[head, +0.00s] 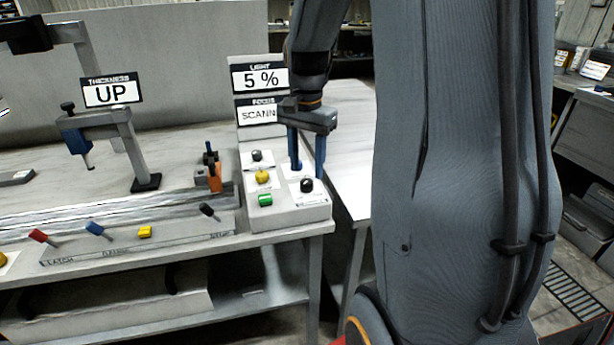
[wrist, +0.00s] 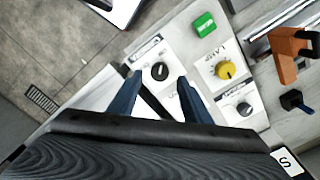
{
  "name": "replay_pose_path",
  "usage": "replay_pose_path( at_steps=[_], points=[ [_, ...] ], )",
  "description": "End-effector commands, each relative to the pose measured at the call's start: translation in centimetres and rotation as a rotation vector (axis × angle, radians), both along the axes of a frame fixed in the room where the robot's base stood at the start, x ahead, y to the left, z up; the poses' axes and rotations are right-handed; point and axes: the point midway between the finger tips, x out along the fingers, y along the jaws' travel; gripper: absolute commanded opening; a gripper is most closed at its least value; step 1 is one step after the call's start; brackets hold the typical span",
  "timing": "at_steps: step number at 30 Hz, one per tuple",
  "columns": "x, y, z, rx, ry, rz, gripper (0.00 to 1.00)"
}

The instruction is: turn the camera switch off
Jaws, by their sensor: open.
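A black rotary knob (head: 306,185) sits on a white label plate at the front right of the grey control box (head: 292,217). In the wrist view, this knob (wrist: 159,72) appears between the fingertips, with a light mark on its face. Its label is too blurred to read surely, so I cannot confirm it is the camera switch. My gripper (head: 308,172) points down over the box with its blue fingers apart; it also shows in the wrist view (wrist: 160,82). I cannot tell whether either finger touches the knob. A second black knob (head: 256,155) sits at the back left.
A yellow knob (head: 263,176) labelled LAMP and a green button (head: 265,199) are beside the knob. Display signs (head: 259,79) reading 5 % and SCANN stand behind the box. An orange clamp (head: 215,177) and a black-tipped lever (head: 208,209) are to the left.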

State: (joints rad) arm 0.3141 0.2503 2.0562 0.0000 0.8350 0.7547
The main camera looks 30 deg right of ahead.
Motion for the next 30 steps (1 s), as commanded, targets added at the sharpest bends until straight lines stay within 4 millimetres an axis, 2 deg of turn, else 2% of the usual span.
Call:
replay_pose_path(
  at_steps=[3,9,20,27,30],
  points=[
    [-0.1,0.0,-2.0,0.002,0.005,0.001,0.44],
    [-0.1,0.0,-4.1,0.001,0.003,0.002,0.44],
    [-0.1,0.1,-4.6,0.000,0.000,0.003,0.44],
    [0.0,0.1,-4.6,0.000,0.000,0.003,0.04],
    [-0.1,0.1,-4.5,0.000,0.000,0.005,0.03]
  ],
)
